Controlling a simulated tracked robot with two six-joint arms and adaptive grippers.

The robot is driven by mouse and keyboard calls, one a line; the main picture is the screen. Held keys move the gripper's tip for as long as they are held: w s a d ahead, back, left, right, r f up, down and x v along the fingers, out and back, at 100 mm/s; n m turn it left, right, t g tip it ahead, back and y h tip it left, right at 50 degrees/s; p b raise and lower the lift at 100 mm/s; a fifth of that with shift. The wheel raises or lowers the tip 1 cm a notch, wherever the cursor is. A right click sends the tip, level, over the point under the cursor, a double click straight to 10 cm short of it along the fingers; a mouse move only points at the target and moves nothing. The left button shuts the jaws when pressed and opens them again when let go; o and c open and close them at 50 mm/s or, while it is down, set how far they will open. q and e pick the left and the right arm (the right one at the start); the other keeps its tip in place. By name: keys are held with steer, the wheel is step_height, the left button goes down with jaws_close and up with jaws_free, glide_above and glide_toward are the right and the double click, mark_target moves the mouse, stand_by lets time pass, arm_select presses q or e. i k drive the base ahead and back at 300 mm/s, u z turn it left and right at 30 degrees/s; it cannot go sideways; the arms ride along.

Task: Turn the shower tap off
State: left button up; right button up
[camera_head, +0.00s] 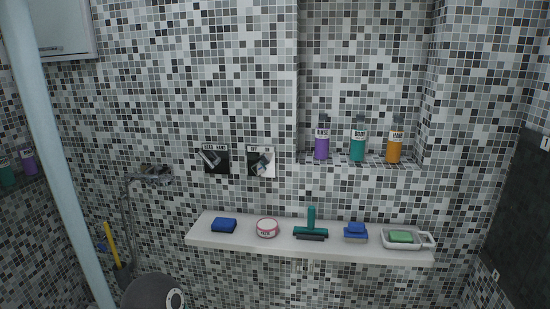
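Two square tap plates are on the mosaic wall left of centre. The left plate (223,167) is black, with a grey metal lever (209,158) slanting across it. The right plate (268,172) looks part black and part white, with a grey metal lever (261,164) on it. Small labels above them are too small to read. A chrome shower fitting (153,174) is on the wall further left, with a thin hose hanging from it. I cannot tell which lever works the shower. Neither of my grippers is in view, and nothing touches the levers.
Below the taps, a white shelf (268,246) holds a blue sponge (224,225), a round tin (267,228), a green squeegee (311,226), a blue brush (355,231) and a soap dish (425,239). Bottles (358,147) stand in a niche. A pale pole (46,150) rises at left.

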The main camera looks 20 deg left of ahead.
mark_target(259, 168)
steer(key=i, duration=0.95)
steer(key=u, duration=1.5)
